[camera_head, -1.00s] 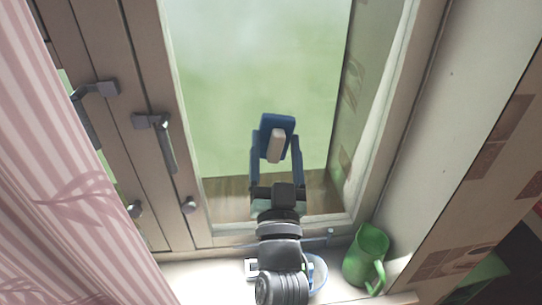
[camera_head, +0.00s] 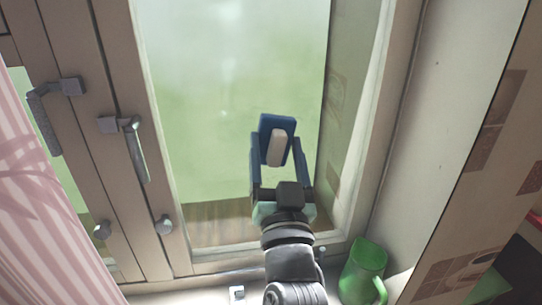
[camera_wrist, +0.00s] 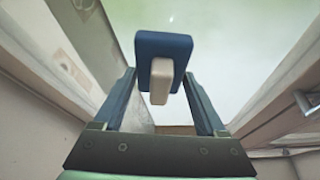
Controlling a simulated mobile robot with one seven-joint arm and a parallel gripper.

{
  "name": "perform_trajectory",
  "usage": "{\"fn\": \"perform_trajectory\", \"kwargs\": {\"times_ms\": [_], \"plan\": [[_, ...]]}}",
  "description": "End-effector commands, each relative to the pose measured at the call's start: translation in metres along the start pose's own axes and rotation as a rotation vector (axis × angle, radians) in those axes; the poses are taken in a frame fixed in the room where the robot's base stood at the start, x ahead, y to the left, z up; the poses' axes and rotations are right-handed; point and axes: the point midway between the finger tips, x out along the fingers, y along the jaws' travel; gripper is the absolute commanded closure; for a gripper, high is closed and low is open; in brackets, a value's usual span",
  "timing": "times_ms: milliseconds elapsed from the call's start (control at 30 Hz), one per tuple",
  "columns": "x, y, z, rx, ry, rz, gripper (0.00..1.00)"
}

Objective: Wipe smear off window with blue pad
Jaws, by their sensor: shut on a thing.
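The blue pad (camera_head: 279,127) is a flat block with a pale handle (camera_head: 277,148) on its near side. My gripper (camera_head: 275,152) is shut on it, with a blue finger on each side of the handle. The wrist view shows the pad (camera_wrist: 163,44) held beyond the fingertips, its face toward the window. The window pane (camera_head: 205,110) is behind the pad, pale green and whitish toward the top. I cannot tell whether the pad touches the glass. A smear does not stand out clearly from the pale haze; a small white spot shows in the wrist view.
Window handles (camera_head: 138,150) stick out from the frame at left. A pink striped curtain (camera_head: 40,210) hangs at far left. A side wall (camera_head: 440,120) bounds the right.

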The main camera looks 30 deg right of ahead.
Motion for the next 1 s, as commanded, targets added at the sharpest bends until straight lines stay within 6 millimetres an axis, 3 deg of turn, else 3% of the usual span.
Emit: {"fn": "perform_trajectory", "kwargs": {"times_ms": [300,567,1000], "plan": [[-0.001,0.028,-0.003,0.0,0.002,0.004,0.89],[0.001,0.036,-0.006,-0.001,0.001,0.001,0.89],[0.004,0.067,-0.012,-0.001,0.0,0.0,0.89]]}}
